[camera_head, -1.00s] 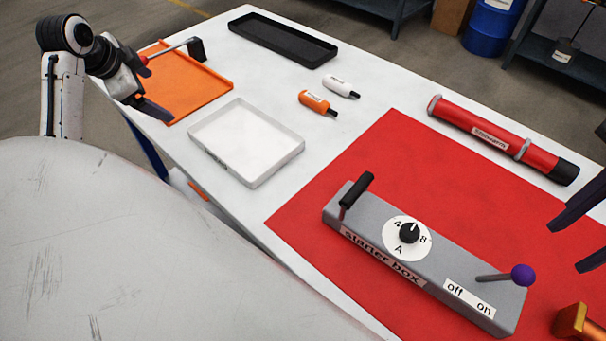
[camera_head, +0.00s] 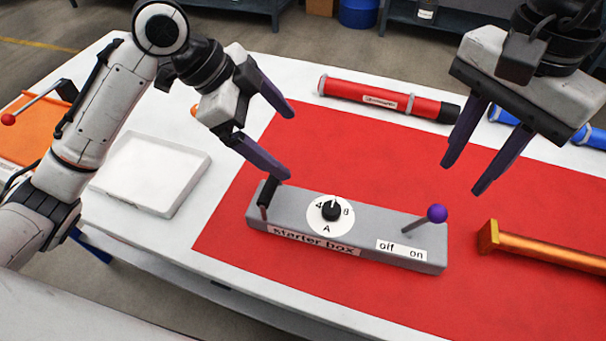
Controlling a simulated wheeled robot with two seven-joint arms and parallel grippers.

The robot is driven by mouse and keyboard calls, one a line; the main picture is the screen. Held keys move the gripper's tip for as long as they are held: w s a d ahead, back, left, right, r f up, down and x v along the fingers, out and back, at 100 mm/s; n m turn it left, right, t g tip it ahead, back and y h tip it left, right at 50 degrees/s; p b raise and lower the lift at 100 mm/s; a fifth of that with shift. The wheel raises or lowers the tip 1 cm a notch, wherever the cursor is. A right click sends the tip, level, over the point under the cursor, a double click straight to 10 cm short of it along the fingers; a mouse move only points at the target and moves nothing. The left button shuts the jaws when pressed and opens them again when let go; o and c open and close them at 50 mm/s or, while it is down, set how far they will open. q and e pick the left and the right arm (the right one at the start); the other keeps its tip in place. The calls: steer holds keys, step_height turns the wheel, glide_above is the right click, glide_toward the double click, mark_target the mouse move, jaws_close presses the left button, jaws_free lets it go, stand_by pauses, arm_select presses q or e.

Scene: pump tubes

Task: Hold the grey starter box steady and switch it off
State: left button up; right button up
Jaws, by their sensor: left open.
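The grey starter box (camera_head: 290,215) lies on the red mat. It has a black handle (camera_head: 268,192) at its left end and a round dial (camera_head: 331,210) in the middle. A lever with a purple ball (camera_head: 437,213) is at its right end, leaning right, to the side of the "on" label. My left gripper (camera_head: 287,144) is open and empty behind the handle; its lower fingertip appears close to the handle's top, and I cannot tell if they touch. My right gripper (camera_head: 462,177) is open and empty, above and behind the purple ball.
An orange tube (camera_head: 545,248) with a flange lies right of the box. A red cylinder (camera_head: 385,97) lies at the back, and blue parts (camera_head: 515,117) sit behind my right gripper. A white tray (camera_head: 150,176) and an orange tray (camera_head: 25,150) are at the left.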

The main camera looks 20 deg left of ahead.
mark_target(322, 209)
arm_select(q)
steer(key=s+d+f+g, duration=0.1)
steer(key=d, duration=0.1)
steer(key=s+d+m+g, duration=0.1)
steer(key=s+d, duration=0.1)
steer(key=s+d+f+m+y, duration=0.1)
steer(key=s+d, duration=0.1)
steer(key=shift+s+f+g, duration=0.25)
steer(key=shift+f+g, duration=0.05)
steer(key=shift+g, duration=0.1)
steer(key=shift+s+d+f+m, duration=0.1)
steer(key=shift+s+f+m, duration=0.05)
steer(key=shift+f+m, duration=0.15)
steer(key=x, duration=1)
steer(key=c, duration=1.6)
arm_select(e)
jaws_close()
steer(key=w+d+f+m+y, duration=0.1)
steer(key=d+f+m+y, duration=0.2)
steer(key=d, duration=1)
steer(key=m+y, duration=0.3)
steer(key=m, duration=0.2)
steer(key=shift+w+d, duration=0.15)
